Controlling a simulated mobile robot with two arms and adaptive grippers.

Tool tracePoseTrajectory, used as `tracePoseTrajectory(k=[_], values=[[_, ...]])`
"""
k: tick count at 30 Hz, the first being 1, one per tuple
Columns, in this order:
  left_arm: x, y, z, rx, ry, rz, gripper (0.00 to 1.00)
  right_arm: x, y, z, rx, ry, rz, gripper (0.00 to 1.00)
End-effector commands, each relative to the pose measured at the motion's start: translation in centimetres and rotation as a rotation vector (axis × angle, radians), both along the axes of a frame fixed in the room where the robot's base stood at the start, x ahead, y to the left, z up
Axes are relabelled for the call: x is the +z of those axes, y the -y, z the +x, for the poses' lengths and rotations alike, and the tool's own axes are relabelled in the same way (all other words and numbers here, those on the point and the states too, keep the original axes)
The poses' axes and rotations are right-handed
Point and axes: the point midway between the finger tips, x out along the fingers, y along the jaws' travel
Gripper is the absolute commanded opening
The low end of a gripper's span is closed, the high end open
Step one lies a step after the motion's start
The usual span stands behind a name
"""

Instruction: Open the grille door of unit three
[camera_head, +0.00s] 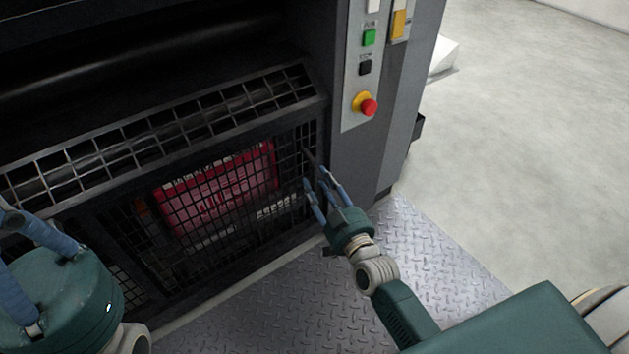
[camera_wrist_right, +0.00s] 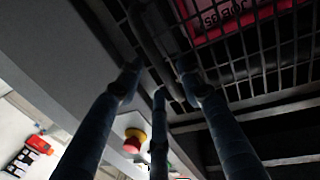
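The grille door (camera_head: 290,170) is a black wire mesh panel low on the dark machine and looks shut. A red box with lettering (camera_head: 215,188) shows behind its mesh, and also in the right wrist view (camera_wrist_right: 232,14). A dark bar handle (camera_wrist_right: 148,35) stands at the door's right side. My right gripper (camera_head: 316,180) is at this handle, its blue fingers spread on both sides of the bar; I cannot tell whether they touch it. The fingers also show in the right wrist view (camera_wrist_right: 159,78). My left gripper (camera_head: 28,262) is at the lower left, its fingertips cut off by the frame.
A slanted mesh guard (camera_head: 165,130) runs above the door. A control panel with a red emergency button (camera_head: 368,107) is on the column to the right. A metal tread plate (camera_head: 420,240) lies in front. Open pale floor (camera_head: 530,130) is on the right.

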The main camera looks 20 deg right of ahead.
Motion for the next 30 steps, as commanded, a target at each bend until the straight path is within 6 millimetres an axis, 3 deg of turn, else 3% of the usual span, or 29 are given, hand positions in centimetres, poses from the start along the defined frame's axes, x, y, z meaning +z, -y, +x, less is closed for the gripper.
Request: tracePoseTrajectory(k=[6, 17, 23, 30], values=[[0.3, 0.1, 0.0, 0.002, 0.035, 0.003, 0.00, -0.2, -0.2, 2.7, 0.000, -0.001, 0.001, 0.37], [0.6, 0.2, -0.1, 0.002, 0.041, 0.004, 0.00, 0.0, -0.2, 3.2, 0.000, -0.002, 0.000, 0.37], [0.6, 0.2, -0.1, 0.002, 0.041, 0.004, 0.00, -0.1, -0.2, 3.2, 0.000, -0.002, 0.000, 0.00], [0.7, 0.2, -0.1, 0.002, 0.042, 0.004, 0.00, 0.0, -0.3, 3.1, 0.001, -0.002, 0.000, 0.00]])
